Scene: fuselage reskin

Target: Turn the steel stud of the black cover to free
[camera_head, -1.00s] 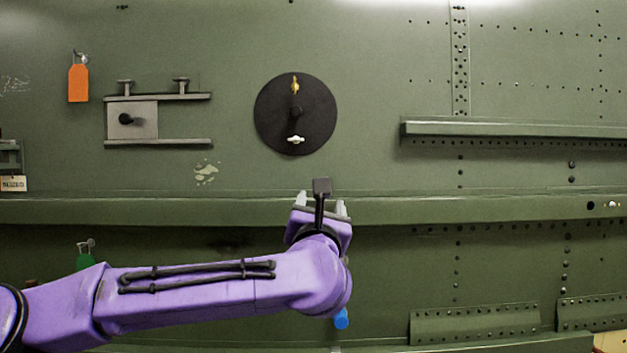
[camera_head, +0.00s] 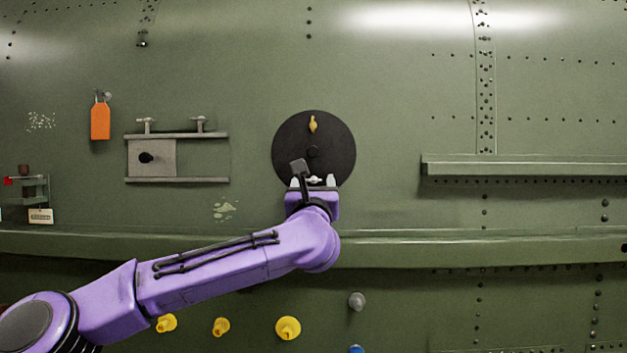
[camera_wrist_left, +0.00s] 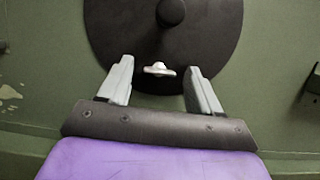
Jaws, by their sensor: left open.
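The round black cover (camera_head: 335,150) is on the green wall, with a dark knob (camera_head: 312,152) at its middle. A brass stud (camera_head: 313,124) sits near its top. The steel stud (camera_head: 315,180) is near its bottom edge, its wing lying about level. My left gripper (camera_head: 313,182) is open at the lower part of the cover, its fingers on either side of the steel stud in the picture. In the left wrist view the steel stud (camera_wrist_left: 159,69) shows between the two grey fingers (camera_wrist_left: 160,80), apart from both. My right gripper is not in view.
A sliding plate in rails (camera_head: 152,158) and an orange tag (camera_head: 100,121) are on the wall to the left. A long ledge (camera_head: 480,250) runs below the cover. A shelf-like rail (camera_head: 520,166) juts out at right. Yellow knobs (camera_head: 288,328) are lower down.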

